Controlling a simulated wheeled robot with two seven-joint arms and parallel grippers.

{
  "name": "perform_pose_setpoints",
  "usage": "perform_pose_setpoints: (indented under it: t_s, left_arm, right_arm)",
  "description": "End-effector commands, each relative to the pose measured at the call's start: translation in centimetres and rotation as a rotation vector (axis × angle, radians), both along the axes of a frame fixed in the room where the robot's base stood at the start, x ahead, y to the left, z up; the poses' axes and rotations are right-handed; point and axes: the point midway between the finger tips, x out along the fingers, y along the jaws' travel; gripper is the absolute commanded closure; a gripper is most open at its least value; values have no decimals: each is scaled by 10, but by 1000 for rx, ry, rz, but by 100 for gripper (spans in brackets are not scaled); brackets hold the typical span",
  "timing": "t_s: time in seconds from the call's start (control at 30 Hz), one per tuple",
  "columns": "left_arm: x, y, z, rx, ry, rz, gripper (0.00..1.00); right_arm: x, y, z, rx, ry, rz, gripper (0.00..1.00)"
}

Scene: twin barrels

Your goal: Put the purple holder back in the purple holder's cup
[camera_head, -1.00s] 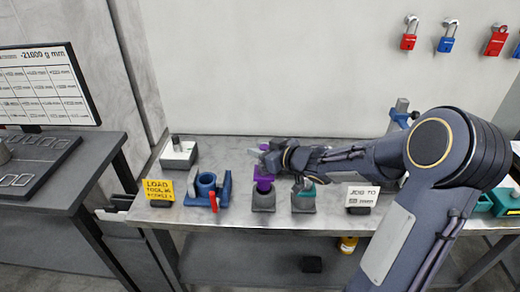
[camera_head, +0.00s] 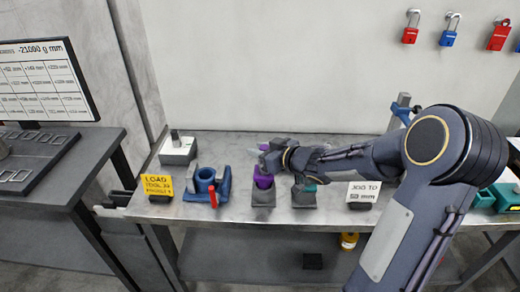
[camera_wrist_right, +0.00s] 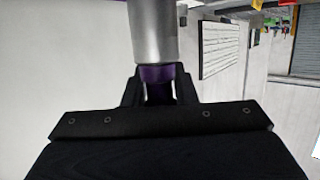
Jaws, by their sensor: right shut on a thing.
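My left gripper is not in view.
A second grey cup (camera_head: 304,197) with a teal part stands just right. A blue fixture (camera_head: 206,184) with a red handle, a yellow sign (camera_head: 157,186) and a white sign (camera_head: 363,192) stand on the bench (camera_head: 235,211).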

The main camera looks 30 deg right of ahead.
Motion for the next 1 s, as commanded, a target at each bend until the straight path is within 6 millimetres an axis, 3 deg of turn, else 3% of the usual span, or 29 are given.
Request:
perform_pose_setpoints:
  t_s: [1.0]
  left_arm:
    - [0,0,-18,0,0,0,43]
  right_arm:
    - [0,0,-23,1,-4,1,100]
